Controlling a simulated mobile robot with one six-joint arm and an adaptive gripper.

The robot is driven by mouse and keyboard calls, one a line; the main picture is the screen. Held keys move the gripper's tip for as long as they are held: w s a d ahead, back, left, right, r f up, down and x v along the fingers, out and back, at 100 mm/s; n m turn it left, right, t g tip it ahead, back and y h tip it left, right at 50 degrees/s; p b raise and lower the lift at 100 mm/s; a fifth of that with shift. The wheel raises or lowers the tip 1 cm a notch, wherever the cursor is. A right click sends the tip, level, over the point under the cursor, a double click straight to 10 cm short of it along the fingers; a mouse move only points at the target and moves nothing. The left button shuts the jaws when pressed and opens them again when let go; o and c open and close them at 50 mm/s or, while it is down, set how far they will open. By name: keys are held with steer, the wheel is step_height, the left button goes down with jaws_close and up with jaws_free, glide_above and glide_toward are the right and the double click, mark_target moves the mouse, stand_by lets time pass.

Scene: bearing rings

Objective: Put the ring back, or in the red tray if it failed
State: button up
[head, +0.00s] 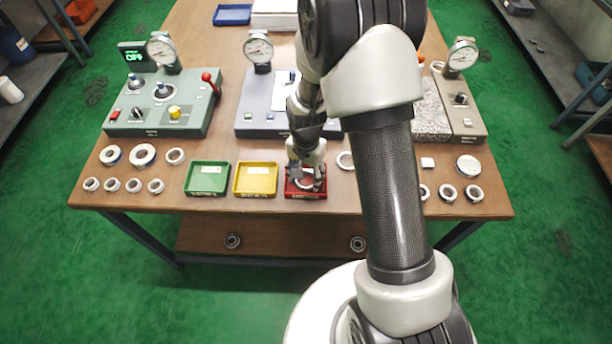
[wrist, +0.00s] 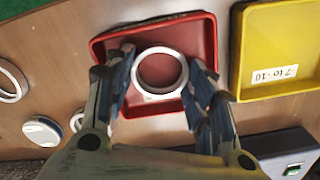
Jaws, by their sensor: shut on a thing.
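The red tray (head: 305,195) stands near the front edge of the table, at the right end of a row of trays. My gripper (head: 306,180) is at it, pointing down. In the wrist view my gripper (wrist: 160,66) is shut on a pale metal ring (wrist: 138,73), with one finger on each side. The ring appears over the floor of the red tray (wrist: 103,48), inside its walls. I cannot tell whether the ring touches the tray floor. In the head view my fingers partly hide the ring.
The yellow tray (head: 255,192) and green tray (head: 207,191) stand to the left. Several loose rings lie at both sides, including one ring (head: 143,154). A green gauge station (head: 140,118) with a lit display stands behind at left. My arm hides part of the table's right side.

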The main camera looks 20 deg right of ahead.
steer(key=shift+r, duration=0.1)
steer(key=shift+f, duration=0.25)
steer(key=o, duration=0.9)
steer(key=shift+r, duration=0.1)
